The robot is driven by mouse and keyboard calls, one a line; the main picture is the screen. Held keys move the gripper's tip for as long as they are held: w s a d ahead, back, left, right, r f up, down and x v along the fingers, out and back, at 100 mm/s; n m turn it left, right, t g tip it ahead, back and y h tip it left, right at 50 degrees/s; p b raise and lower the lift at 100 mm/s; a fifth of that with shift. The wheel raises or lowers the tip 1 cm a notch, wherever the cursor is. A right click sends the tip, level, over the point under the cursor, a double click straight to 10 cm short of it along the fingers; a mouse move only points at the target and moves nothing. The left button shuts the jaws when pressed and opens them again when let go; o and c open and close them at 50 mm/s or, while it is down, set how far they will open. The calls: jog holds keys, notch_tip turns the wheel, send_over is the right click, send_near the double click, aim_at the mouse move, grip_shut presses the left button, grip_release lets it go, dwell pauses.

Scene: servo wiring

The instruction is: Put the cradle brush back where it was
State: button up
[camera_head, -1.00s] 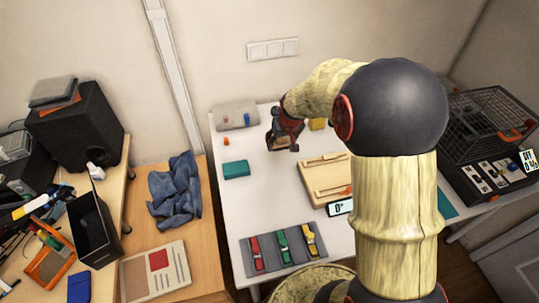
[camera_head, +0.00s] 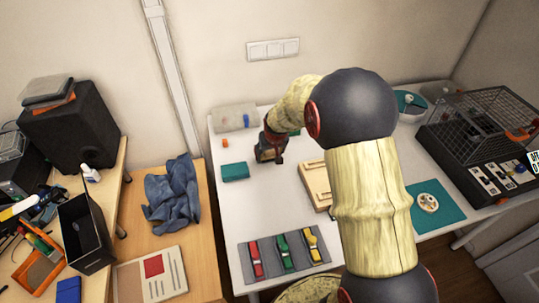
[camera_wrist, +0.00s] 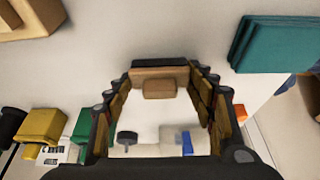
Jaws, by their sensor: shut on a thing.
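My gripper (camera_head: 268,152) is over the back left part of the white table in the head view, pointing down. In the wrist view its two fingers (camera_wrist: 160,90) stand apart with a brown, wood-coloured piece (camera_wrist: 160,72) between their tips. I take this piece to be the cradle brush; its bristles cannot be made out. In the head view it shows only as a small brownish patch in the jaws. I cannot tell how far it is above the table.
A teal box (camera_head: 235,171) lies left of my gripper, and a wooden box (camera_head: 315,184) lies to its right. A translucent bin (camera_head: 234,117) stands behind. A tray (camera_head: 268,242) of coloured clips is at the front. The white table (camera_head: 250,208) is clear between them.

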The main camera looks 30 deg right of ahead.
jog(key=shift+f, duration=0.15)
jog(key=o, duration=1.1)
